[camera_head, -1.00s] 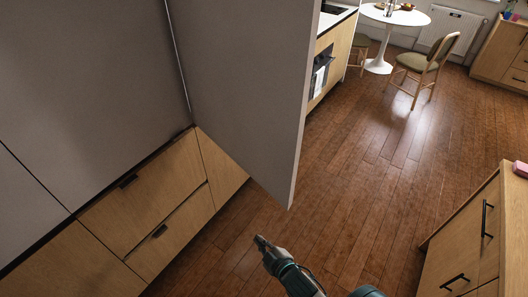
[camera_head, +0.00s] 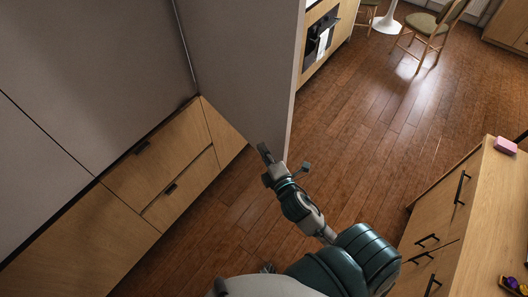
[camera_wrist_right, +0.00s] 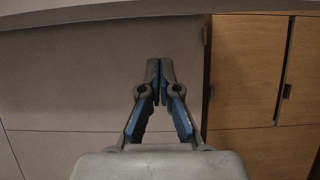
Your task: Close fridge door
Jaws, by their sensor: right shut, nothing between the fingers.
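The grey fridge door (camera_head: 245,65) stands open in the head view, swung out from the flat grey cabinet front (camera_head: 90,80). Its free edge faces right, and its lower corner hangs above the wood floor. My right gripper (camera_head: 264,150) is shut and empty by the lower part of the door, near the free edge. I cannot tell whether it touches the door. In the wrist view the shut fingertips (camera_wrist_right: 160,68) point at grey panels. My left gripper is not in view.
Wooden drawers (camera_head: 165,180) with black handles run below the grey front. A wooden cabinet (camera_head: 450,220) with a pink item (camera_head: 506,145) on top stands at the right. An oven (camera_head: 318,38) and a chair (camera_head: 432,30) are farther back. Floor between them is clear.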

